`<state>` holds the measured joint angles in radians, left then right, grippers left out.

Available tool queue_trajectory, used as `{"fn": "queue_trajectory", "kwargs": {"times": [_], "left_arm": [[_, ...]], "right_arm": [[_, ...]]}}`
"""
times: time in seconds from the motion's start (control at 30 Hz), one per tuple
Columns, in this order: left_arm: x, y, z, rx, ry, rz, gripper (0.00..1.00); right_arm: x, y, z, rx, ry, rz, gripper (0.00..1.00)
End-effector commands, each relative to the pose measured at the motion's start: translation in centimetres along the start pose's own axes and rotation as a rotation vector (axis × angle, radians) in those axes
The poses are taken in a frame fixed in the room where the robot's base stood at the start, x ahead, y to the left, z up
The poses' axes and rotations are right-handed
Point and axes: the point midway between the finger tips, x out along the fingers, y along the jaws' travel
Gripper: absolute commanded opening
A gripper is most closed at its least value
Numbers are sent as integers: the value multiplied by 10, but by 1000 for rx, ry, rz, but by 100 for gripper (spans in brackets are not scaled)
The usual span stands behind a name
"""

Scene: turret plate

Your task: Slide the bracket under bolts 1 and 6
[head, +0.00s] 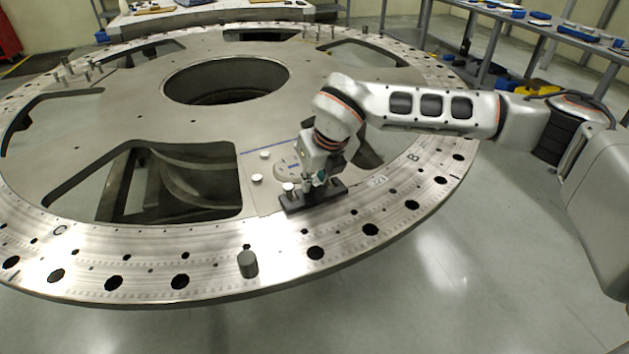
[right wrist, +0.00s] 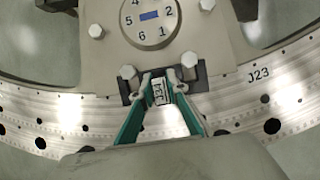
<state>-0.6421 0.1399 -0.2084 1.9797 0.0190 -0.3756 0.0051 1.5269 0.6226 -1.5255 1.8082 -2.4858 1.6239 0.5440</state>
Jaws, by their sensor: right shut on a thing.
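The bracket (head: 325,196) is a dark flat piece on the round metal turret plate (head: 215,237). It also shows in the right wrist view (right wrist: 201,75), crosswise below a numbered disc (right wrist: 150,14). My right gripper (right wrist: 159,88) is shut on its raised middle block; in the head view the gripper (head: 318,182) stands over the bracket. Bolt 6 (right wrist: 127,71) and bolt 1 (right wrist: 189,59) have pale heads at the bracket's disc-side edge, one near each end. Their heads overlap it in view; I cannot tell how far it lies beneath them. My left gripper is out of view.
Other bolts (right wrist: 96,31) stand around the disc. A grey cylinder (head: 248,264) stands on the plate's front rim. Large cut-outs (head: 160,185) open left of the disc. A workbench (head: 540,28) stands at the back right.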

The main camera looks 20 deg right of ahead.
Motion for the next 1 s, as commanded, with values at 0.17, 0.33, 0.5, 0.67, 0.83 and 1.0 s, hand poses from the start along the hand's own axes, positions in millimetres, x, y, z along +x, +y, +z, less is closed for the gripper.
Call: {"fn": "queue_trajectory", "kwargs": {"times": [0.17, 0.33, 0.5, 0.67, 0.83, 1.0], "left_arm": [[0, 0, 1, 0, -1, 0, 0], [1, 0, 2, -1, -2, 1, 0], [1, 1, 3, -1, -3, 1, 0], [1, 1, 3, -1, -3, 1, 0], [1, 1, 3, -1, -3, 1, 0], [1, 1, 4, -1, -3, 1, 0]], "right_arm": [[1, 0, 6, 0, -3, 1, 0], [3, 0, 10, -1, -2, 1, 0], [5, 0, 14, 0, -2, 1, 0], [5, 0, 14, 0, -2, 1, 0], [5, 0, 14, 0, -2, 1, 0], [5, 0, 14, 0, -2, 1, 0]]}}
